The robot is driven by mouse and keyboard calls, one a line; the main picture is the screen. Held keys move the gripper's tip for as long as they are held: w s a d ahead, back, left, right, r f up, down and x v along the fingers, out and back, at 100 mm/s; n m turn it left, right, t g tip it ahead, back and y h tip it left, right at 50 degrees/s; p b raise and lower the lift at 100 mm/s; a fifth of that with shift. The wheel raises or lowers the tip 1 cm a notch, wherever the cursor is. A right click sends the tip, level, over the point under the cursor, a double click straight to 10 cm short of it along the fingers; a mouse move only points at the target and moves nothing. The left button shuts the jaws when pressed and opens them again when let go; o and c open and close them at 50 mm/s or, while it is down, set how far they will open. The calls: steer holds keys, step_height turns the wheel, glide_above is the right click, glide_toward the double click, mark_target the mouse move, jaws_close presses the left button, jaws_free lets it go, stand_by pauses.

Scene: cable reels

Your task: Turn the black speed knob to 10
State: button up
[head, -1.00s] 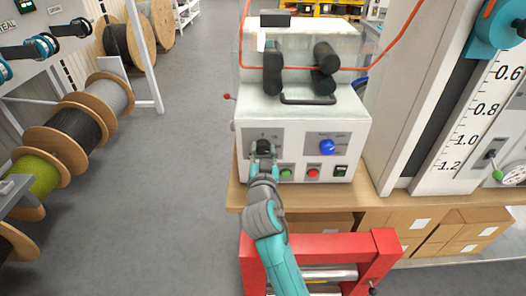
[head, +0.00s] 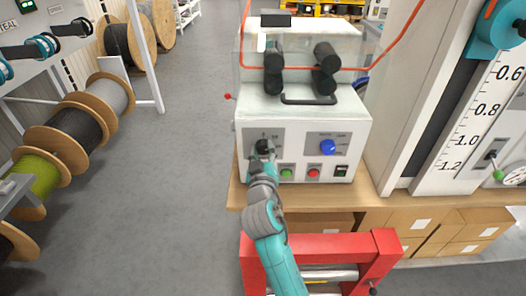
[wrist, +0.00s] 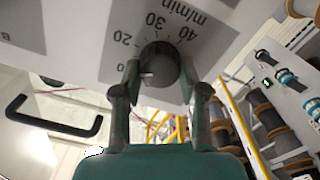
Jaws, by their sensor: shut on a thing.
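The black speed knob (head: 263,146) sits on the left of the white machine's front panel. In the wrist view the knob (wrist: 160,64) is between the two fingertips of my gripper (wrist: 160,75), which is shut on it. The printed scale (wrist: 160,27) around it shows 20, 30, 40 and "m/min"; a further mark near the left finger is partly hidden. A small pale patch shows on the knob's lower left edge; I cannot tell surely whether it is the pointer. In the head view my gripper (head: 264,155) covers part of the knob.
A blue knob (head: 327,147) is to the right on the same panel. Green (head: 287,173) and red (head: 313,173) buttons and a black switch (head: 341,171) sit below. A red frame (head: 384,262) stands in front of the bench. Clear floor (head: 170,190) lies left.

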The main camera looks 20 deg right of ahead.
steer(key=shift+n, duration=1.2)
steer(key=shift+f, duration=0.1)
steer(key=o, duration=1.1)
steer(key=shift+a, duration=0.1)
steer(key=shift+o, duration=0.2)
steer(key=v, duration=1.2)
